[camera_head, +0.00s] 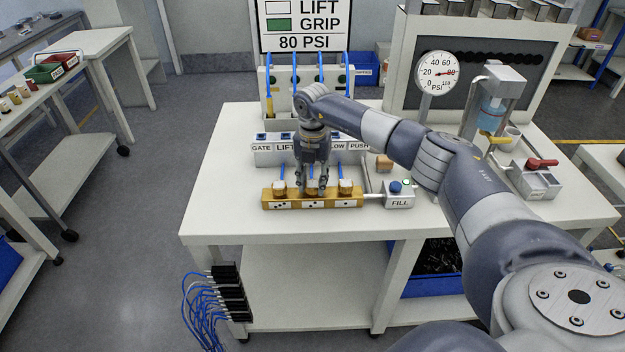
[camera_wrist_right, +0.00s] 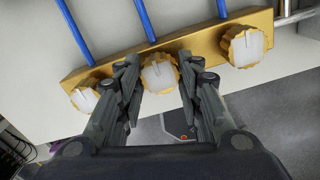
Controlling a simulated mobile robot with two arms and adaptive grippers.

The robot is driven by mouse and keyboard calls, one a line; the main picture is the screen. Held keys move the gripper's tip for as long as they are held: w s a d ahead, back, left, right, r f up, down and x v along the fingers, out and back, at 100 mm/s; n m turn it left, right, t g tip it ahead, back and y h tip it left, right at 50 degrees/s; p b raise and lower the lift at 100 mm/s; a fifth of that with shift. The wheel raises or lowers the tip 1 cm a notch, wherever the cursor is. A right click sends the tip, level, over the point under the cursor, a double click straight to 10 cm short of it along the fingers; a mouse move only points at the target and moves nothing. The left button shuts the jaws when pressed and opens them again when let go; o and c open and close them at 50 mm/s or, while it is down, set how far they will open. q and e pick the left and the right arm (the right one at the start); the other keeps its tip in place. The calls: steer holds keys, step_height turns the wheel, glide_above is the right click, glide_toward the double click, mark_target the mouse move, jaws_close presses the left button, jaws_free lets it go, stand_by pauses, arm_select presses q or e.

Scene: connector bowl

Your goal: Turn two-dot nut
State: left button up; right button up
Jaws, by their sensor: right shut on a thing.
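A brass manifold block (camera_head: 358,201) lies on the white table with three round nuts on it and a blue tube rising from each. The left nut (camera_head: 279,188) and the right nut (camera_head: 345,187) stand clear. The middle nut (camera_head: 312,185) is above a label that seems to carry two dots, small in this view. My right gripper (camera_head: 312,190) points down over it. In the right wrist view, the middle nut (camera_wrist_right: 160,73), with its pale marked face, sits between the two fingers of my right gripper (camera_wrist_right: 160,78), shut on its sides. My left gripper is out of view.
A FILL box (camera_head: 398,196) with a blue button adjoins the block's right end. The table's front left is clear.

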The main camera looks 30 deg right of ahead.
mark_target(312, 183)
steer(key=o, duration=1.1)
steer(key=shift+c, duration=0.2)
step_height(312, 183, up, 12)
